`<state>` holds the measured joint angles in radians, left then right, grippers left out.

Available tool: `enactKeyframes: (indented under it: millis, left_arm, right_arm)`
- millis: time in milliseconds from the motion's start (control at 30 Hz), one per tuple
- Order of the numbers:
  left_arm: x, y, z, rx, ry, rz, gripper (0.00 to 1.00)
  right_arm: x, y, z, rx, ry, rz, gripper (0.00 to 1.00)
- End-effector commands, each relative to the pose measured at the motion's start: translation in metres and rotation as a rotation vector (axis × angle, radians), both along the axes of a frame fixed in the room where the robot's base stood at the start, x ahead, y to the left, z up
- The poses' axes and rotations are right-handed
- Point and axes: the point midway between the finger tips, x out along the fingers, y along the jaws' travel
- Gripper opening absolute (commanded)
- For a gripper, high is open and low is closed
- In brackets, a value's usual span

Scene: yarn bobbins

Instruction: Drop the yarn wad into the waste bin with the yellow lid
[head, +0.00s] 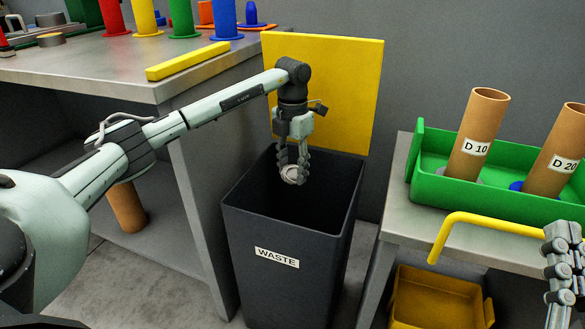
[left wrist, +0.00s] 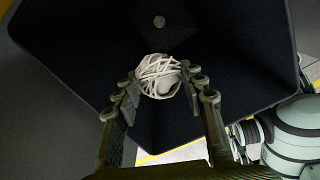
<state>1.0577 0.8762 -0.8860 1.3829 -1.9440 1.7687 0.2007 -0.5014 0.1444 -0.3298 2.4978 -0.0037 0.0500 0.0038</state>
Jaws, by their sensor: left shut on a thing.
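The waste bin (head: 290,255) is a dark, square, open-topped bin with a WASTE label. Its yellow lid (head: 345,95) stands upright behind it, open. My left gripper (head: 292,170) points down over the bin's mouth and is shut on the yarn wad (head: 293,176), a small ball of pale strands. In the left wrist view the wad (left wrist: 158,76) sits between the fingertips of the left gripper (left wrist: 160,82), with the dark bin interior (left wrist: 235,60) behind it. My right gripper (head: 562,268) is at the right edge, partly cut off; its opening is unclear.
A left table (head: 100,65) carries coloured bobbins and a yellow bar (head: 188,61). At right, a green crate (head: 490,198) holds cardboard tubes labelled D 10 (head: 478,135) and D 20 (head: 555,150).

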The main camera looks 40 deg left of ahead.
Motion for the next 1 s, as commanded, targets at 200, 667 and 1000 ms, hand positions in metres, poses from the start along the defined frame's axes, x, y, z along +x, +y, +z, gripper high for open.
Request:
enactKeyframes:
  millis: [200,667,1000]
  left_arm:
    - [0.000,0.000,0.000,0.000,0.000,0.000,0.21]
    - [0.000,0.000,-0.001,0.000,0.000,0.000,0.65]
    - [0.001,0.000,0.022,-0.001,-0.004,0.000,0.65]
  right_arm:
    - [-0.001,0.000,0.002,0.005,-0.011,0.001,0.00]
    - [-0.001,0.000,0.002,0.005,-0.009,0.001,0.00]
    - [-0.001,0.000,0.001,0.004,-0.008,0.000,0.00]
